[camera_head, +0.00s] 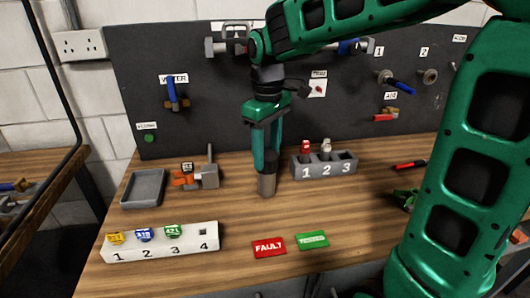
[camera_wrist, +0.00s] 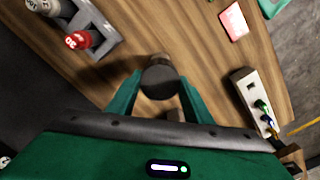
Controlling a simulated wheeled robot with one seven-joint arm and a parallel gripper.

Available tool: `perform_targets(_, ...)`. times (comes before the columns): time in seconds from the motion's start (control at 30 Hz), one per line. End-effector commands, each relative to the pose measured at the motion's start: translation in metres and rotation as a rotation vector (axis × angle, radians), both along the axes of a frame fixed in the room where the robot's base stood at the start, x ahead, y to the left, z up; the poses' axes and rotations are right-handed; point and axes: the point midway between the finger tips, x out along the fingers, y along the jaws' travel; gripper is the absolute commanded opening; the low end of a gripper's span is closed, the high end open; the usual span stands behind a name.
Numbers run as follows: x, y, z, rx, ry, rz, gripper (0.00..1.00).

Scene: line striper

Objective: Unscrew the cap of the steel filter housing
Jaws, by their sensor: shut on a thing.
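The steel filter housing (camera_head: 267,186) is a small upright cylinder near the middle of the wooden bench. It appears to stand on the bench top. Its dark round cap (camera_head: 268,165) is on top, and the wrist view shows this cap (camera_wrist: 160,82) from above. My gripper (camera_head: 267,158) points straight down over the housing, with its two green fingers on either side of the cap. In the wrist view my gripper (camera_wrist: 160,88) is shut on the cap. The thread between cap and housing cannot be made out.
A grey numbered rack (camera_head: 324,169) stands to the right behind the housing. A grey tray (camera_head: 144,187) and a small vise-like fixture (camera_head: 205,176) are to the left. A white numbered rack (camera_head: 160,242), a red FAULT card (camera_head: 268,247) and a green card (camera_head: 312,240) lie in front.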

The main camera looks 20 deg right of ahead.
Motion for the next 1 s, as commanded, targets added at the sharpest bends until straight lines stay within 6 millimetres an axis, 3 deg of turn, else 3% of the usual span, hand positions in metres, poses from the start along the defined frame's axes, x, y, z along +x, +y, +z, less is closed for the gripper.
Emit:
perform_targets(0.43, 0.0016, -0.0002, 0.0010, 0.001, -0.005, 0.065, 0.19)
perform_targets(0.8, 0.0016, -0.0003, 0.0013, 0.000, -0.005, 0.413, 0.19)
perform_targets(1.0, 0.0016, -0.0003, 0.0013, 0.000, -0.005, 0.452, 0.19)
